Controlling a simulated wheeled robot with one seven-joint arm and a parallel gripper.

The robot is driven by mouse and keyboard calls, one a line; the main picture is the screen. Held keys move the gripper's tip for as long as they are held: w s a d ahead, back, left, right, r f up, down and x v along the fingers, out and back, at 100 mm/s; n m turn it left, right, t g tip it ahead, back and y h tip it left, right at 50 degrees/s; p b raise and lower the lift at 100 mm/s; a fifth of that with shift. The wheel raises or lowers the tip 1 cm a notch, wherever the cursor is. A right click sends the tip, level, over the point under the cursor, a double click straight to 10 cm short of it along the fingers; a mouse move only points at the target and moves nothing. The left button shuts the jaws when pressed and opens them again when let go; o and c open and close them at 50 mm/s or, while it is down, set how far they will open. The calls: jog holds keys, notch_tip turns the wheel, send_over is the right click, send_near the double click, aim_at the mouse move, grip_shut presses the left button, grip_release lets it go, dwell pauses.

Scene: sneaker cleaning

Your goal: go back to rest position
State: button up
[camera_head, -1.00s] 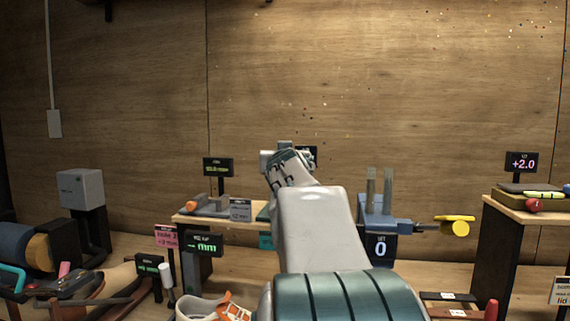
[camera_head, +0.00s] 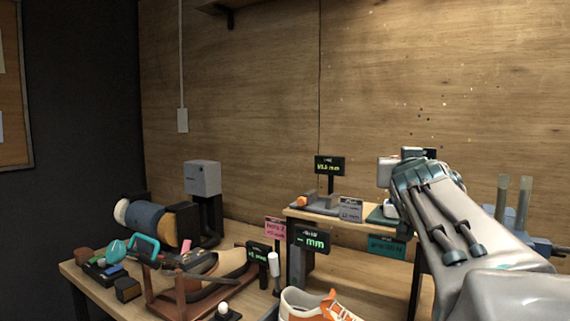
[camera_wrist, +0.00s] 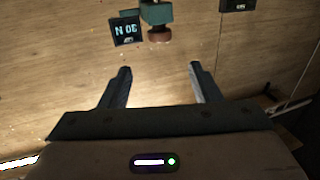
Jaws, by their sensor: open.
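My gripper (camera_wrist: 160,82) shows in the wrist view with its two dark fingers apart and nothing between them. Wood surface lies beyond the fingertips. In the head view my arm rises from the lower right, and its wrist end stands in front of the right part of the small raised shelf; the fingers are hidden there. An orange and white sneaker (camera_head: 318,306) sits at the bottom edge of the head view, partly cut off.
A wooden bench (camera_head: 92,288) holds a brown shoe on a stand (camera_head: 196,284), a blue roller (camera_head: 151,222) and a grey box (camera_head: 203,177). Several small displays, one a mm readout (camera_head: 311,241), stand around the raised shelf (camera_head: 345,223). A corkboard (camera_head: 14,120) hangs at left.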

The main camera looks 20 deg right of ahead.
jog(key=s+a+f+n+g+y+p, duration=0.25)
jog(key=a+f+g+y+p, duration=0.2)
jog(key=a+f, duration=0.55)
jog(key=s+a+f+n+g+y+p, duration=0.2)
jog(key=s+a+f+g+y+p, duration=0.15)
jog(key=a+f+p, duration=0.45)
jog(key=s+a+f+n+g+y, duration=0.2)
jog(key=s+a+f+g, duration=0.2)
jog(key=s+a+f, duration=0.3)
jog(key=shift+s+a+f+p, duration=0.25)
jog(key=shift+s+a+p, duration=0.1)
jog(key=shift+s+a, duration=0.65)
jog(key=shift+d, duration=0.15)
